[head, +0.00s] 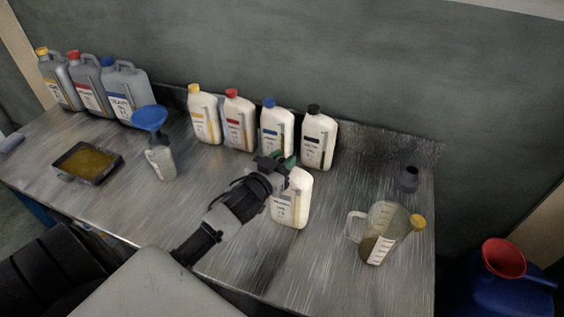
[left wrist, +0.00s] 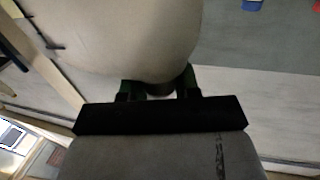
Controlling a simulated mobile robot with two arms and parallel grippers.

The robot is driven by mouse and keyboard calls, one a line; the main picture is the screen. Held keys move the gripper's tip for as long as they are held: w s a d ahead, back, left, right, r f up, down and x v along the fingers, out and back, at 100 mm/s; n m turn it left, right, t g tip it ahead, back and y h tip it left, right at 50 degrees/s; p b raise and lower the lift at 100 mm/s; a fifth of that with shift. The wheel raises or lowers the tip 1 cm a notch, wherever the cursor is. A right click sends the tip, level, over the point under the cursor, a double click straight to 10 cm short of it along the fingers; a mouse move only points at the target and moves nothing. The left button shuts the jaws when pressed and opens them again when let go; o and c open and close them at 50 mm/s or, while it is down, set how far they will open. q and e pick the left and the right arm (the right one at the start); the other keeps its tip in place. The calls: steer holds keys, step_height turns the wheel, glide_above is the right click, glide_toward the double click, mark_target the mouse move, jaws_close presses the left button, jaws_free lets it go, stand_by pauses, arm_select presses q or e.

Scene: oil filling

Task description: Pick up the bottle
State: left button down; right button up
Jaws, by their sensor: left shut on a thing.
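A white bottle (head: 291,200) with a label is upright at the front middle of the bench, nearer than the row of similar bottles. My left gripper (head: 277,162) is at its top and shut on its neck or cap, which the fingers hide. In the left wrist view the pale bottle body (left wrist: 120,40) fills the upper left, and the green fingertips (left wrist: 158,88) are closed around a dark round part at its end. I cannot tell whether its base touches the bench. My right gripper is not in view.
Several white bottles (head: 277,130) stand just behind on the metal bench (head: 120,205). Grey canisters (head: 90,88) stand at the far left, near a tray of oil (head: 87,162) and a blue funnel (head: 149,118) in a container. A measuring jug (head: 380,232) stands at right.

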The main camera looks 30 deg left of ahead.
arm_select(q)
steer(key=shift+r, duration=1.55)
steer(key=s+d+r+b, duration=0.1)
steer(key=s+d+r, duration=0.6)
steer(key=s, duration=0.1)
steer(key=shift+d+b, duration=0.4)
steer(key=shift+s+r, duration=0.1)
steer(key=shift+s, duration=0.1)
